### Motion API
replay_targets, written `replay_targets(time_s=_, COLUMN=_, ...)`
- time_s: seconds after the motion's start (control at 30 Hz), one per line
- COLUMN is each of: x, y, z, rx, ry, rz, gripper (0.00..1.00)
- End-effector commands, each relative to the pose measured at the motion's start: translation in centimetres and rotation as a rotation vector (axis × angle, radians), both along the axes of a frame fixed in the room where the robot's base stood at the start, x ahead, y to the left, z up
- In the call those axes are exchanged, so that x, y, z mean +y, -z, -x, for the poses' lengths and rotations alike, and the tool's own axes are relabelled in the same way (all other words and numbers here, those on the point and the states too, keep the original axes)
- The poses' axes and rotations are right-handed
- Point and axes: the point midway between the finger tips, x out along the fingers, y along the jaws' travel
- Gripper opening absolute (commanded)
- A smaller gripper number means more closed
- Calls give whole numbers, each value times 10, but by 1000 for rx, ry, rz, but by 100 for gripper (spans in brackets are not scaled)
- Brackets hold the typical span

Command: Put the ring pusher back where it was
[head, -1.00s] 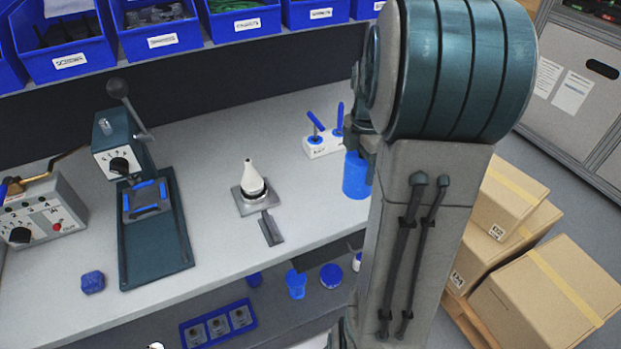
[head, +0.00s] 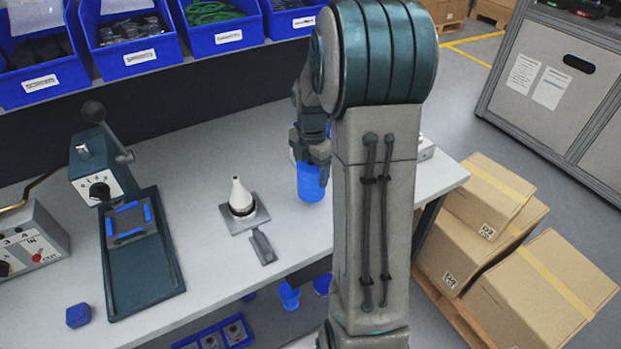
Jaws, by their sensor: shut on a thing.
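My gripper (head: 312,158) is shut on the ring pusher, a blue cylinder (head: 311,184), and holds it upright with the jaws around its top. It appears over the right part of the grey bench top (head: 205,150); whether its lower end touches the bench I cannot tell. To its left, a white cone (head: 240,194) stands on a dark ring on a square metal plate (head: 258,222). A small dark grey block (head: 263,248) lies at the plate's front edge.
A dark green lever press (head: 140,250) and a grey control box (head: 33,245) stand at left. A small blue part (head: 78,315) lies before the press. Blue bins (head: 130,45) line the back. Cartons (head: 545,280) are stacked on the floor at right. The bench between cone and press is clear.

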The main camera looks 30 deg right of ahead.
Motion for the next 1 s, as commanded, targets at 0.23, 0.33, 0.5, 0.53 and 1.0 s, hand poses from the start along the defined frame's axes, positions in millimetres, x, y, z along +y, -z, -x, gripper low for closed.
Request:
replay_targets(time_s=0.23, x=3, y=26, z=-2, rx=3, ry=0, rz=-1, gripper=40)
replay_targets(time_s=0.33, x=3, y=38, z=-3, rx=1, ry=0, rz=0, gripper=40)
replay_targets(time_s=0.5, x=2, y=42, z=-3, rx=-2, ry=0, rz=0, gripper=40)
replay_targets(time_s=0.53, x=2, y=42, z=-3, rx=-2, ry=0, rz=0, gripper=40)
replay_targets(time_s=1.0, x=2, y=45, z=-3, rx=-1, ry=0, rz=1, gripper=88)
